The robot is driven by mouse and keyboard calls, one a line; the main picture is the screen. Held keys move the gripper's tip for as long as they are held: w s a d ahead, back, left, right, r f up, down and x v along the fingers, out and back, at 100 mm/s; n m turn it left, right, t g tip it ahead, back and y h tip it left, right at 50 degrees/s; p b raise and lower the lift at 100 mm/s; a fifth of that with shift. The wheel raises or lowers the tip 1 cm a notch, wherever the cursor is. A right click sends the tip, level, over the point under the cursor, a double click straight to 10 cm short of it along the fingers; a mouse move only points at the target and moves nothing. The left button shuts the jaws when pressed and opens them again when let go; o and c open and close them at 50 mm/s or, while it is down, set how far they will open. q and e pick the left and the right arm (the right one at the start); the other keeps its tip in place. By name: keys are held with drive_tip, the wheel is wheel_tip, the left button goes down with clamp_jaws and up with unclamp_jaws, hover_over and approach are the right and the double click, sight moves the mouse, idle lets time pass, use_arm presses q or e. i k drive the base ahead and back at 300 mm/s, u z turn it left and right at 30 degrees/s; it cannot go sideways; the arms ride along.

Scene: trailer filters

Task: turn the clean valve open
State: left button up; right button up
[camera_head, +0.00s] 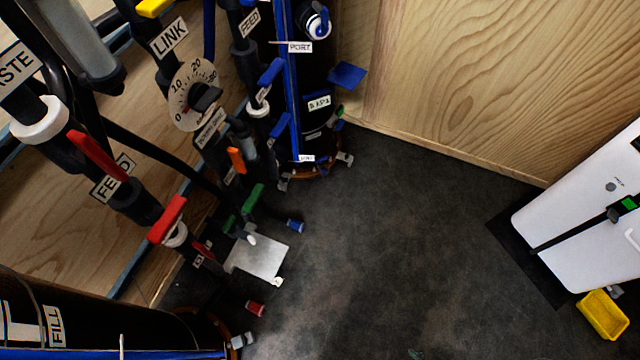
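No label that I can read says clean, so I cannot tell which valve is the clean one. Several valves with coloured handles sit on dark pipes at the left: a red handle (97,156), a second red handle (167,220), a blue handle (271,72), a second blue handle (280,126), an orange handle (236,160) and a green handle (253,198). A yellow handle (154,7) is cut off at the top edge. Readable labels include FEED (112,178), LINK (168,38) and FILL (54,326). Neither of my grippers shows.
A round dial gauge (188,95) sits among the pipes. A tall dark cylinder (318,80) with blue strips stands behind them. A white cabinet (580,220) and a yellow container (603,315) are at the right. The dark floor (400,250) between is clear.

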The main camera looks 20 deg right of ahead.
sight(251, 198)
drive_tip(key=u, duration=2.65)
drive_tip(key=k, duration=0.45)
drive_tip(key=z, duration=1.3)
